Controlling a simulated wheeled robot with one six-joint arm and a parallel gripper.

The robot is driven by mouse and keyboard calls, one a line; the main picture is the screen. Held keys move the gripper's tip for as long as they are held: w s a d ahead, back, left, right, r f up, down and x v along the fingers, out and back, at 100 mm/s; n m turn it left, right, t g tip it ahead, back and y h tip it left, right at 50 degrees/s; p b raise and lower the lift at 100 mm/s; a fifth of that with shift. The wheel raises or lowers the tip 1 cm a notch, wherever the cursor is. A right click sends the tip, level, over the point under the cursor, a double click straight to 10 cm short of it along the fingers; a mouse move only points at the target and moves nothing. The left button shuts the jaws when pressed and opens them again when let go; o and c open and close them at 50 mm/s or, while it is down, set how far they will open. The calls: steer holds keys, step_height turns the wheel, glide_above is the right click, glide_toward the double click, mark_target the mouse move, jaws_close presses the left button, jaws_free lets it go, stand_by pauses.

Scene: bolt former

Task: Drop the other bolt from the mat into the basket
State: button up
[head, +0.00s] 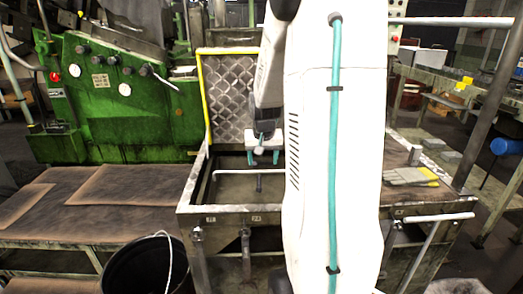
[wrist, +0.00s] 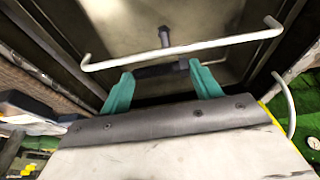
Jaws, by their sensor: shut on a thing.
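My gripper (head: 265,157) hangs over the open metal basket (head: 187,209) in the middle of the head view. In the wrist view its teal fingers (wrist: 162,86) are shut on a dark bolt (wrist: 155,71), which lies crosswise between the fingertips. The held bolt is too small to make out clearly in the head view. A second dark bolt (wrist: 164,37) shows beyond it, inside the basket; it also shows in the head view (head: 259,183). Brown mats (head: 120,184) lie on the bench at left, with no bolt visible on them.
A pale handle rod (wrist: 185,51) crosses the basket opening near the fingertips. A yellow-edged plate (head: 230,95) stands behind the basket. A black bucket (head: 145,268) stands in front at left. Grey pieces (head: 405,176) lie on the right bench. My arm hides the middle right.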

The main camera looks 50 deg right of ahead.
steer(key=shift+f, duration=0.55)
steer(key=o, duration=1.1)
steer(key=v, duration=0.8)
steer(key=shift+s+f, duration=0.1)
steer(key=s+a+r+n+y, duration=0.1)
steer(key=s+a+n, duration=0.2)
steer(key=a, duration=0.8)
steer(key=s+a+r+n, duration=0.2)
steer(key=s+a+n, duration=0.1)
steer(key=s+a, duration=0.5)
steer(key=s+a+r+n+y, duration=0.1)
steer(key=s+a, duration=0.5)
steer(key=a, duration=0.7)
steer(key=shift+a+r+n+g+y, duration=0.15)
steer(key=shift+a+r+n+g, duration=0.1)
steer(key=shift+n, duration=0.4)
steer(key=shift+a+r+n+g+y, duration=0.15)
steer(key=shift+r+n, duration=0.1)
steer(key=shift+n, duration=0.4)
